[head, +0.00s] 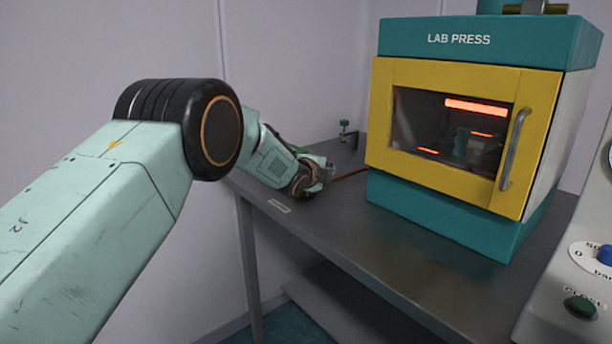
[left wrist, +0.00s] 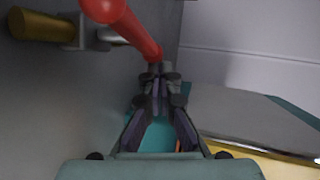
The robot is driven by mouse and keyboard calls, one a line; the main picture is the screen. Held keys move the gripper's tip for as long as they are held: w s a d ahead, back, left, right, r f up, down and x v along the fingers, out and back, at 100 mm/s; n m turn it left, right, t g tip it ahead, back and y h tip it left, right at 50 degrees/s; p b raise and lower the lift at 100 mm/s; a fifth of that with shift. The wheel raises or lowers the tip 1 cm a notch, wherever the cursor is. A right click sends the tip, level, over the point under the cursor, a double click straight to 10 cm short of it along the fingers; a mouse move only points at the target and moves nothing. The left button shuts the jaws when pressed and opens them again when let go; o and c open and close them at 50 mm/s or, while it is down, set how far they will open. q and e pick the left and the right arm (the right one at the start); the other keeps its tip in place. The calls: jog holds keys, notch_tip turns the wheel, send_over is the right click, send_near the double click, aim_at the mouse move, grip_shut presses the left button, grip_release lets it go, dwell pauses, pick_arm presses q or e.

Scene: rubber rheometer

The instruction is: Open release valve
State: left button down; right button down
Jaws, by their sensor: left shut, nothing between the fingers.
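A red lever (left wrist: 130,28) crosses the top of the left wrist view, next to a brass fitting (left wrist: 42,26) on a grey surface. It looks like the release valve's handle, but I cannot be sure. My left gripper (left wrist: 158,72) is shut and empty, its fingertips close to the lever's lower end. Whether they touch it I cannot tell. In the head view my left gripper (head: 326,172) is low over the bench, left of the lab press. A thin reddish rod (head: 350,173) shows between it and the press. My right gripper is not in view.
The teal and yellow lab press (head: 440,190) stands on the metal bench (head: 330,232), its door closed. A control panel (head: 575,265) is at the right edge. The bench front is clear.

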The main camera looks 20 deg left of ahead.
pick_arm(q)
jog(key=shift+a, duration=0.1)
jog(key=shift+s+a+r, duration=0.1)
jog(key=shift+s+r, duration=0.15)
jog(key=shift+w+a+f+p, duration=0.25)
jog(key=shift+a+p, duration=0.15)
jog(key=shift+a, duration=0.1)
jog(key=shift+s+a+r, duration=0.15)
jog(key=shift+s+a, duration=0.05)
jog(key=shift+d, duration=0.15)
